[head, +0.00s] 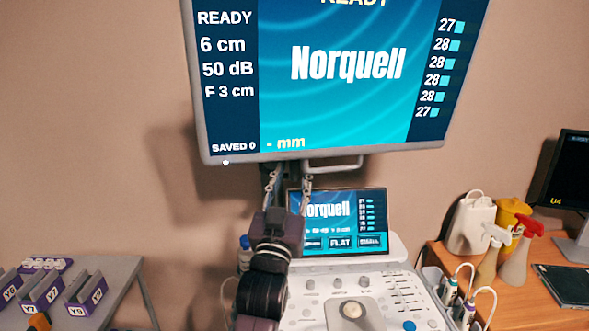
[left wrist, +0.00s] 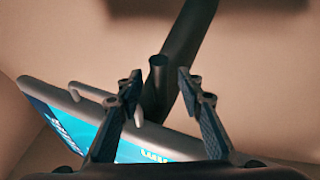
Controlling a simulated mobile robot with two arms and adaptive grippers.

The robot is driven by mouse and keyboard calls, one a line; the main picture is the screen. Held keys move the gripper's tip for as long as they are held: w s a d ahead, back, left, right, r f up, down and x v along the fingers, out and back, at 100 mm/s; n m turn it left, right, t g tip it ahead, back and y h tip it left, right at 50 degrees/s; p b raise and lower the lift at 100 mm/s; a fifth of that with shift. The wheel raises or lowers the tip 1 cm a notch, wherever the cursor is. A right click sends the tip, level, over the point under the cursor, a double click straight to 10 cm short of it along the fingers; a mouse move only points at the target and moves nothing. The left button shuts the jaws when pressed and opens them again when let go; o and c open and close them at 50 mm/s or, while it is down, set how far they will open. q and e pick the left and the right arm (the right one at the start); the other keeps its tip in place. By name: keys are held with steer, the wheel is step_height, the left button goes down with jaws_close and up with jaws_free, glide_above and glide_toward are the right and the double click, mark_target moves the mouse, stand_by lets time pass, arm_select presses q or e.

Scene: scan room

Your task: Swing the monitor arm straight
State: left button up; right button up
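The large monitor (head: 345,90) fills the top of the head view, its lower edge sloping slightly and its screen lit with "Norquell". A light bar handle (head: 335,167) hangs under its lower edge. My left gripper (head: 289,178) is open and points up just below the monitor, left of the handle. In the left wrist view, the dark monitor arm (left wrist: 190,45) runs behind the monitor. A short dark post (left wrist: 158,66) appears between the open fingers (left wrist: 158,76); I cannot tell whether they touch it. The arm is mostly hidden in the head view. My right gripper is out of view.
The scanner console (head: 360,305) with a small touch screen (head: 340,222) stands below the monitor. At right, a wooden desk (head: 540,315) holds spray bottles (head: 518,255) and a dark screen (head: 570,170). A grey table (head: 120,275) with labelled holders stands at left.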

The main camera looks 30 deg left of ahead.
arm_select(q)
steer(key=shift+v, duration=2.35)
